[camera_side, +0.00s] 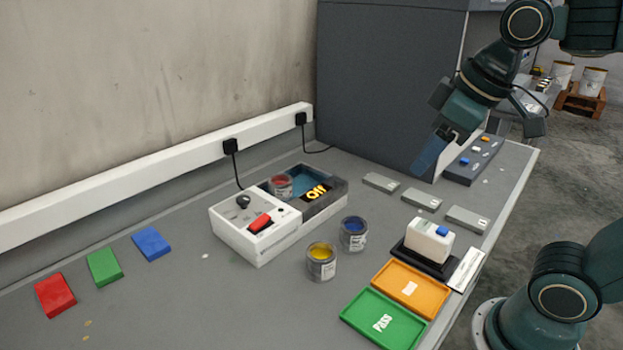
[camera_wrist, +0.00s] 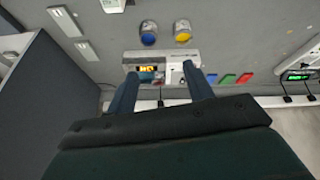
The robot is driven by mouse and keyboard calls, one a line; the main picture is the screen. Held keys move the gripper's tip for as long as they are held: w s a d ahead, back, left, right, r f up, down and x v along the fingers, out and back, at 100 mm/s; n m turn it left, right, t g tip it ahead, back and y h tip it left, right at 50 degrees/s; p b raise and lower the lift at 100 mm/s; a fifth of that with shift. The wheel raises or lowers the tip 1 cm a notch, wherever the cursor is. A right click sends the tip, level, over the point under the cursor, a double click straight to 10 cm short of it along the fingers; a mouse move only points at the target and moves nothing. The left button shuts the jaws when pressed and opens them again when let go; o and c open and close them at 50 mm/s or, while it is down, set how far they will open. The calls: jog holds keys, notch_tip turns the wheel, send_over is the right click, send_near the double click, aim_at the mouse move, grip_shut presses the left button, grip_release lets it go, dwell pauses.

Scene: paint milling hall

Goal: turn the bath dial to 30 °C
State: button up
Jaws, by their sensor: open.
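The bath (camera_side: 262,234) is a white control box with a water basin at its right, standing on the bench against the wall. Its black dial (camera_side: 243,202) sits on top of the box; the pointer is too small to read. A red paint can (camera_side: 281,185) stands in the basin. My gripper (camera_side: 428,158) is open and empty, high above the bench to the right of the bath. In the wrist view the bath (camera_wrist: 175,57) shows beyond the fingers, partly hidden by them.
Blue (camera_side: 354,233) and yellow (camera_side: 321,262) paint cans stand right of the bath. Red, green and blue blocks (camera_side: 104,266) lie left. A grey cabinet (camera_side: 385,80) stands behind.

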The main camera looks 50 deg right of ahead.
jog(key=w+a+r+n+g, duration=0.15)
jog(key=w+r+n, duration=0.25)
jog(key=w, duration=0.6)
jog(key=n+g, duration=0.3)
jog(key=n, duration=0.9)
send_over(243, 198)
notch_tip(243, 198, down, 9)
jog(key=shift+f, duration=0.1)
jog(key=shift+f, duration=6.8)
